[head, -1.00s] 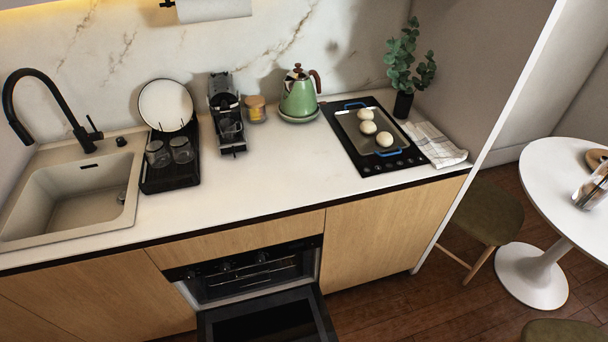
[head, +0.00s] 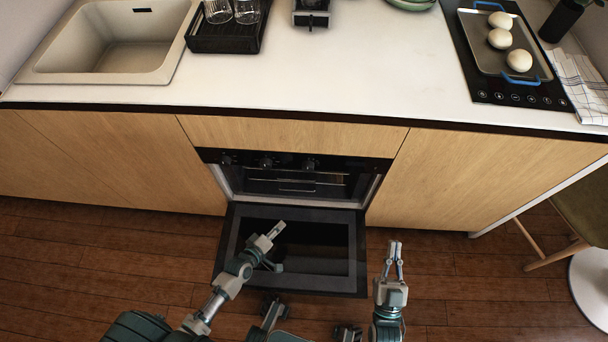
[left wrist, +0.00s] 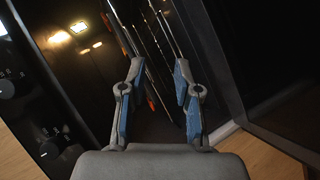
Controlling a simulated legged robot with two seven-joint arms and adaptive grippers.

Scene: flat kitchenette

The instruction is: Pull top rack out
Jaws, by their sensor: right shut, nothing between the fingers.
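The oven (head: 295,162) stands open under the counter, its door (head: 343,250) folded down. The top rack (head: 310,182) is a set of thin metal bars inside the oven, near the top of the opening. In the left wrist view, thin rack bars (left wrist: 165,28) show ahead between the fingers; which rack each belongs to is hard to tell. My left gripper (head: 279,247) is open and empty over the lowered door, apart from the rack. It also shows open in the left wrist view (left wrist: 160,68). My right gripper (head: 394,243) is shut and empty, right of the door.
A baking tray (head: 489,62) with three pale round items sits on the black cooktop (head: 490,97). A black drying rack (head: 222,41) with glasses stands beside the sink (head: 110,50). A stool (head: 585,215) is at the right.

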